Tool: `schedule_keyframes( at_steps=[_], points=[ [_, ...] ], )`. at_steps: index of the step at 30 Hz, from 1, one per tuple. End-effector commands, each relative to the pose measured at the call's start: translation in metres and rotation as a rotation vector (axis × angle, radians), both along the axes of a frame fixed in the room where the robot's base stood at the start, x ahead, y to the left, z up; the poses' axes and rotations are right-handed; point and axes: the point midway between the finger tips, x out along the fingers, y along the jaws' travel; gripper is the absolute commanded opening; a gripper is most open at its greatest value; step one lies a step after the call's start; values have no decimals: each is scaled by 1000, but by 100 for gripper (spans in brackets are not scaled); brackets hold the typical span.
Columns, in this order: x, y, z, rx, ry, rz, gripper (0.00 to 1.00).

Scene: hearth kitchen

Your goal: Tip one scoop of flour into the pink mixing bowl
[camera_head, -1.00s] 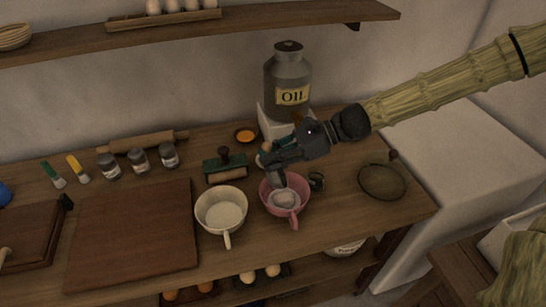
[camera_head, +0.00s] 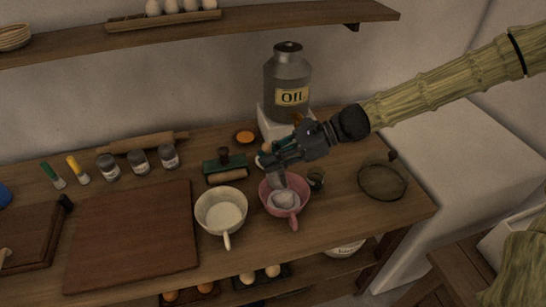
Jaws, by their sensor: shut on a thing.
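The pink mixing bowl (camera_head: 296,208) stands on the wooden counter, its handle toward the front edge. A whitish patch, seemingly flour (camera_head: 284,198), shows inside it. A cream bowl (camera_head: 207,222) with white flour (camera_head: 224,214) stands just left of the pink bowl.
A green-framed roller (camera_head: 226,177) lies behind the bowls. An oil can (camera_head: 288,75) is behind on a white block. A round sieve-like pan (camera_head: 382,181) lies right. A board (camera_head: 132,235) fills the left.

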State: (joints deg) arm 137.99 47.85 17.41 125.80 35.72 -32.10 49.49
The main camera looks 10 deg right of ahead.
Motion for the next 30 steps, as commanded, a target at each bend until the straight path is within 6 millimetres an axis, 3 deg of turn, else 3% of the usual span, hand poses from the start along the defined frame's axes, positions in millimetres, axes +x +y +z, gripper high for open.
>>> schedule_keyframes(
  at_steps=[30],
  points=[
    [0,1,16,-388,103,3,0]
  ],
)
